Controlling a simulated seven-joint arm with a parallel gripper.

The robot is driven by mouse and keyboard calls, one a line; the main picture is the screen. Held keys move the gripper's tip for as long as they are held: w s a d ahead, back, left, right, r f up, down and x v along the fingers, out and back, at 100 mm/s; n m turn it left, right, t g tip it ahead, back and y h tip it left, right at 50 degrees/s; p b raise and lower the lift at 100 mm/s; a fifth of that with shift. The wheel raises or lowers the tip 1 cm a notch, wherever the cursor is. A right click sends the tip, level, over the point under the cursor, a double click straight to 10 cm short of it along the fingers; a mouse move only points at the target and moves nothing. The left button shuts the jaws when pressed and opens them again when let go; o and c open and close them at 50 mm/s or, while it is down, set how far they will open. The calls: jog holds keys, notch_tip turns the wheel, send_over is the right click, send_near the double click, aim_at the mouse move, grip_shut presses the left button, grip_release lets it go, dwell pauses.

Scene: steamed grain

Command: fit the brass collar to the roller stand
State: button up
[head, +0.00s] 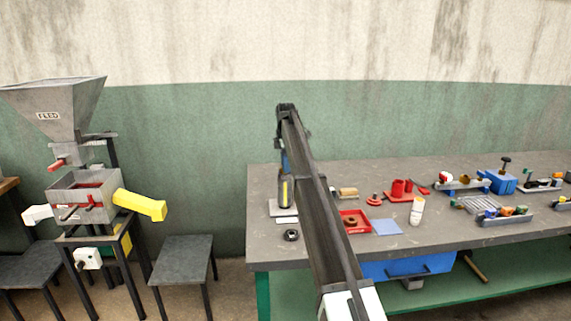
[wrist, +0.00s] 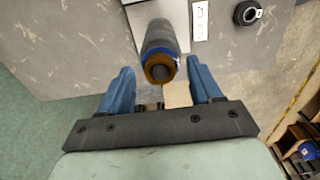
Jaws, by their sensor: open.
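The roller stand is a dark upright roller (head: 285,194) on a light base plate (head: 282,209) at the bench's left end. In the wrist view the roller (wrist: 158,32) is seen end-on, with a blue band and a brass-brown ring (wrist: 159,57) around its near end. This ring looks like the brass collar, but I cannot tell if it is loose or fixed. My gripper (wrist: 160,66) is open, its blue fingers apart on either side below the roller's end, with no contact visible. In the head view my arm partly hides the gripper (head: 285,160).
A red tray (head: 364,229) holding a brownish ring (head: 352,222) lies right of my arm. A black ring (head: 291,235) lies near the bench's front edge. A white bottle (head: 417,211), a blue sheet (head: 387,227) and red parts (head: 402,188) stand farther right.

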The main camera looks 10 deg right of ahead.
notch_tip(320, 180, up, 14)
jog(key=shift+f, duration=0.15)
dwell(0.4)
